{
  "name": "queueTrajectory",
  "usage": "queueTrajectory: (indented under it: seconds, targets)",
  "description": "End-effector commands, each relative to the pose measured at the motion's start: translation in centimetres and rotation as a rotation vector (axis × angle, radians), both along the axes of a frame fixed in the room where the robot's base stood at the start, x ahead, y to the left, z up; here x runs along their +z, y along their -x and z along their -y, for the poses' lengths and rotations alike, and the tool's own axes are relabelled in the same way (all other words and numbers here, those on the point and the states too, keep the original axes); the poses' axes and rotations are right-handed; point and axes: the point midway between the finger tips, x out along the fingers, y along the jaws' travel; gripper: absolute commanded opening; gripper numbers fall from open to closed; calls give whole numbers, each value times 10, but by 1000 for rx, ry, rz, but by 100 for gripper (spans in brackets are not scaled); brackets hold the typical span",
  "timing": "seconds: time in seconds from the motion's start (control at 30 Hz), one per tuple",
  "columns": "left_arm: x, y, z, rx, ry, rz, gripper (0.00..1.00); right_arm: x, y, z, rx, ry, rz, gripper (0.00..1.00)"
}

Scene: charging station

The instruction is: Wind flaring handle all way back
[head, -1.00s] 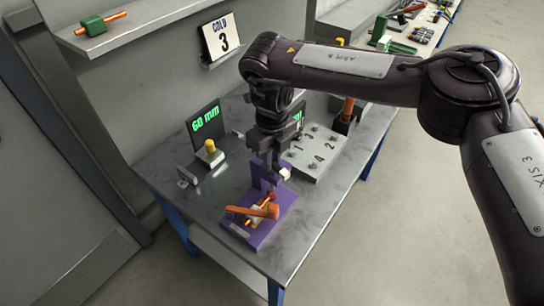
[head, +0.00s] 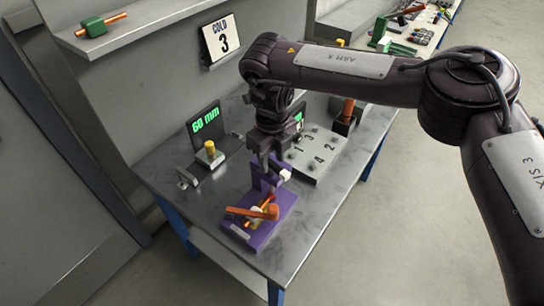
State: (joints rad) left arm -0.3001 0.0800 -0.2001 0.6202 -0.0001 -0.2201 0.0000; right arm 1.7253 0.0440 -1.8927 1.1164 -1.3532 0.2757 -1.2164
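The flaring tool has a purple base (head: 236,229) at the table's front, with a purple upright behind it. An orange handle (head: 250,212) lies across the tool, with brass-coloured and orange parts around it. My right gripper (head: 275,172) points down at the purple upright, just behind and above the handle, apart from the handle in the picture. A small white piece shows at its lower end. Its fingers are small and dark here, and I cannot tell whether they are parted or hold anything. The gripper hides part of the upright. My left gripper is not in view.
A stand with a green 60 mm display (head: 206,121) and a yellow-topped post (head: 210,148) is at the left. A numbered plate (head: 318,157) lies behind right of the tool. The wall shelf (head: 150,22) and COLD 3 sign (head: 219,38) are behind. The table's front right is clear.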

Motion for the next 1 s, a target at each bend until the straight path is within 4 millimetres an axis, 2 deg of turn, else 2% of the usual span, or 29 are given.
queueTrajectory:
  seconds: [0.17,0.37,0.53,0.87,1.0]
  targets:
    - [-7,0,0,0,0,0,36,17,-1,0,0,-1,3,38]
    - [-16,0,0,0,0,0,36,53,-1,-1,1,-2,5,38]
    - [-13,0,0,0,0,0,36,74,-1,0,1,0,4,38]
    - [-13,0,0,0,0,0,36,78,0,0,0,-1,1,38]
    - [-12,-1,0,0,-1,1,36,68,6,-9,5,-27,-20,38]
